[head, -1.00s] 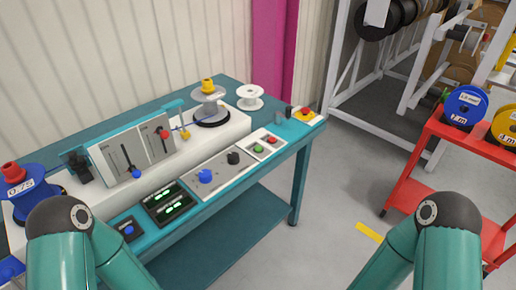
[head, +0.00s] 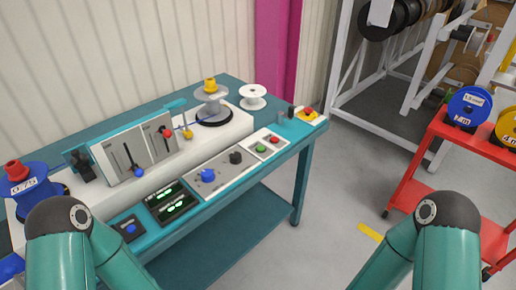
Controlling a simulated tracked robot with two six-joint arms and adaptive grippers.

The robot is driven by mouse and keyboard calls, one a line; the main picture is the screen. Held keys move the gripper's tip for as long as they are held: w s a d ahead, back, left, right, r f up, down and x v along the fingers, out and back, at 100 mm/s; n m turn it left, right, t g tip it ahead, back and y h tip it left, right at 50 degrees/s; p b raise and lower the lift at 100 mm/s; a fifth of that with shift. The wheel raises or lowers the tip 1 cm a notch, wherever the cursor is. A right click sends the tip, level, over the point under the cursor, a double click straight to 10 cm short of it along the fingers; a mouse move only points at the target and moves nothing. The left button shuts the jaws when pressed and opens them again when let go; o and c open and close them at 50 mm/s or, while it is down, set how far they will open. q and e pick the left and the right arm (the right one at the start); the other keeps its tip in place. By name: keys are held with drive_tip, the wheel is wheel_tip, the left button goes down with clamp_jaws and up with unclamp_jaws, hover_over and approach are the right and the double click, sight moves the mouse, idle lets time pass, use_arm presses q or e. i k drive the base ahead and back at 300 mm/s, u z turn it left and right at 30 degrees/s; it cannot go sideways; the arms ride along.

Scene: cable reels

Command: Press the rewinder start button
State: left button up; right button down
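The rewinder bench (head: 240,190) stands at the left, with a teal top and a white raised body. A small white panel near its right end carries a green button (head: 261,149) and a red button (head: 274,139) side by side. No label can be read, so I cannot tell for sure which is the start button. Only the teal upper links and dark joints of my two arms show, at the bottom left and bottom right. Both grippers are out of view.
A panel with a blue knob (head: 208,175) and a black knob (head: 236,157) lies left of the buttons. A red-and-yellow button (head: 309,113) is at the bench's far right corner. A red cart (head: 470,148) with reels stands right. Floor between is clear.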

sight(260, 148)
drive_tip(key=u, duration=0.2)
drive_tip(key=i, duration=0.2)
drive_tip(key=u, duration=3)
drive_tip(key=k, duration=1)
drive_tip(key=z, duration=0.75)
drive_tip(key=i, duration=0.35)
drive_tip(key=z, duration=0.4)
